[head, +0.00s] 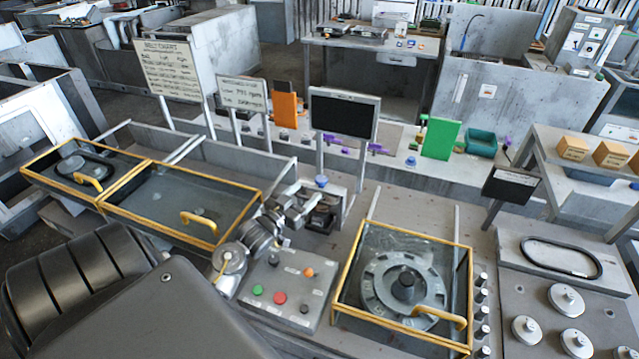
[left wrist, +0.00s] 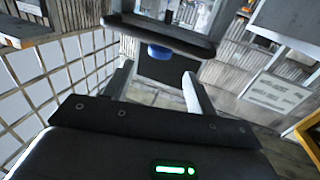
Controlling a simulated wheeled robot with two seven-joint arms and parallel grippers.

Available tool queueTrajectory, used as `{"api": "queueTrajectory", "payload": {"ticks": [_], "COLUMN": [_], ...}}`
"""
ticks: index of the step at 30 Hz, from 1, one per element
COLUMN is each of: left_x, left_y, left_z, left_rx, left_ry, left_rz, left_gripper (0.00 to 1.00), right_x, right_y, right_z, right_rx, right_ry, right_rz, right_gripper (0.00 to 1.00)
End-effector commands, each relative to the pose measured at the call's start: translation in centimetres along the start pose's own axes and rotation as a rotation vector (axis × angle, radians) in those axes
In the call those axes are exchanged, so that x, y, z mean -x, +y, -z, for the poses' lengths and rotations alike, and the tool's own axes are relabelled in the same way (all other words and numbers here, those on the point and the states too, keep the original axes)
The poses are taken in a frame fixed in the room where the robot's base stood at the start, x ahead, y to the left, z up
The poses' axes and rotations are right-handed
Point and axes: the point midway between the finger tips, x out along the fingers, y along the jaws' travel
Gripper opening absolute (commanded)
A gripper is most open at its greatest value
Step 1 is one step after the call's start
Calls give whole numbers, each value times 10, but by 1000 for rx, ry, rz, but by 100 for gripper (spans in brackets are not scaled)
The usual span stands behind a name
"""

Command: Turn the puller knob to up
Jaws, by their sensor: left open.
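A small blue knob (head: 321,181) sits on a grey stand behind the control panel; it also shows in the left wrist view (left wrist: 158,52), under a dark bar. I cannot tell whether it is the puller knob, as no label is readable. My left gripper (head: 304,203) is close in front of and left of this knob in the head view. In the left wrist view its two fingers (left wrist: 160,88) are apart, with the blue knob beyond the gap between them. Nothing shows held. My right gripper is not in view.
The control panel (head: 270,295) has green, red, orange and dark buttons or knobs. A yellow-framed clear cover (head: 345,275) over a round housing stands to the right. More yellow-framed covers (head: 180,200) are at left. A dark screen (head: 343,113) stands behind the stand.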

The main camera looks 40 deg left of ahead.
Motion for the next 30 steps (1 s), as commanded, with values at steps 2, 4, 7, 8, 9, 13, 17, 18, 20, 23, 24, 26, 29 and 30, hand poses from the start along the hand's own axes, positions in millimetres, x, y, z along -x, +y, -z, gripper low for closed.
{"api": "queueTrajectory", "payload": {"ticks": [2, 4, 7, 8, 9, 13, 17, 18, 20, 23, 24, 26, 29, 30], "left_x": [-17, -30, -46, -50, -55, -66, -70, -70, -70, -70, -70, -70, -70, -70], "left_y": [0, 0, 0, 0, 0, 0, 0, 0, 0, 0, 0, 1, 1, 1], "left_z": [-4, -5, -4, -4, -4, -2, -1, -1, -1, -1, -1, -1, -1, -1], "left_rx": [0, 0, 0, 0, 0, -1, -1, -1, -1, -1, -1, -1, -1, -1], "left_ry": [4, 4, 3, 3, 2, 1, 0, 0, 0, 0, 0, 0, 0, 0], "left_rz": [0, 0, 0, 0, 0, -1, 0, 0, 0, -1, -1, -1, -1, -1], "left_gripper": [57, 57, 57, 57, 57, 57, 57, 57, 57, 57, 56, 48, 35, 29], "right_x": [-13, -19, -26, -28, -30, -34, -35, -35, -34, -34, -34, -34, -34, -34], "right_y": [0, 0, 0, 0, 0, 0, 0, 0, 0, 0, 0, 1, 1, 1], "right_z": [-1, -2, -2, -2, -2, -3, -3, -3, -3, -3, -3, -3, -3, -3], "right_rx": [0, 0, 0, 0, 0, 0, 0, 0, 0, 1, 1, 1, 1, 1], "right_ry": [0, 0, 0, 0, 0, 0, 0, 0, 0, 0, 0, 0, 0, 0], "right_rz": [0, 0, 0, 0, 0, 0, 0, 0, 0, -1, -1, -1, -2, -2], "right_gripper": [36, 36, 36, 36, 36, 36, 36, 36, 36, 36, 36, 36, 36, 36]}}
